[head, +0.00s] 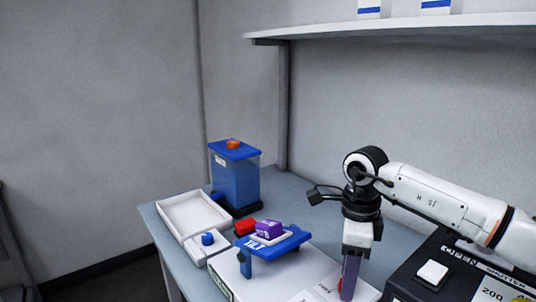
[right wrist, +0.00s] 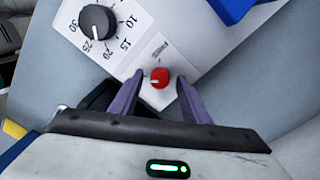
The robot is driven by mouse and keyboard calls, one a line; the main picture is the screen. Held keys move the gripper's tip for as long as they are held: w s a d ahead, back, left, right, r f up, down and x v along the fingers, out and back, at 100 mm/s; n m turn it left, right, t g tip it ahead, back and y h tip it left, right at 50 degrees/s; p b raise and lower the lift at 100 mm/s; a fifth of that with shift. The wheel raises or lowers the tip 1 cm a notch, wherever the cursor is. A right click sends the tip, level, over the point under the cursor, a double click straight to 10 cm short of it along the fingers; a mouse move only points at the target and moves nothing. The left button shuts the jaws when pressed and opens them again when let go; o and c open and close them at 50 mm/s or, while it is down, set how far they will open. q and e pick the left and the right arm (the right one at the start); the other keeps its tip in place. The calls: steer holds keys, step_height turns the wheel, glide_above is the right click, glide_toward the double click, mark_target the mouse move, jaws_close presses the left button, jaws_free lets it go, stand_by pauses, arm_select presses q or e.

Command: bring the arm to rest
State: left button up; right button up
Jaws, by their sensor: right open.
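My right arm comes in from the right in the head view, and its gripper (head: 349,290) points down over the front of a white panel box (head: 232,272). In the right wrist view the purple fingers of this gripper (right wrist: 158,78) are spread apart with nothing held between them. A small red knob (right wrist: 160,77) on the white panel shows in the gap between the fingertips. I cannot tell whether the fingers touch it. In the head view a finger mostly hides that knob. My left gripper is not in view.
A blue tilt stand (head: 285,246) holds a purple block (head: 268,229). A white tray (head: 166,212) and a blue container (head: 236,185) stand behind left. A black shutter box (head: 408,284) is close on the right. A shelf (head: 400,27) hangs above. A black dial (right wrist: 98,22) is beside the knob.

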steer(key=shift+m, duration=1.7)
steer(key=m+p, duration=0.1)
steer(key=m, duration=0.4)
steer(key=m+p, duration=0.2)
steer(key=m, duration=0.2)
steer(key=shift+s, duration=0.1)
steer(key=m+p, duration=0.2)
steer(key=m, duration=0.3)
steer(key=shift+r+m+t, duration=0.15)
steer(key=shift+m+t, duration=0.15)
steer(key=shift+m, duration=0.2)
steer(key=shift+r, duration=0.8)
steer(key=shift+a+b, duration=0.1)
steer(key=shift+b, duration=0.2)
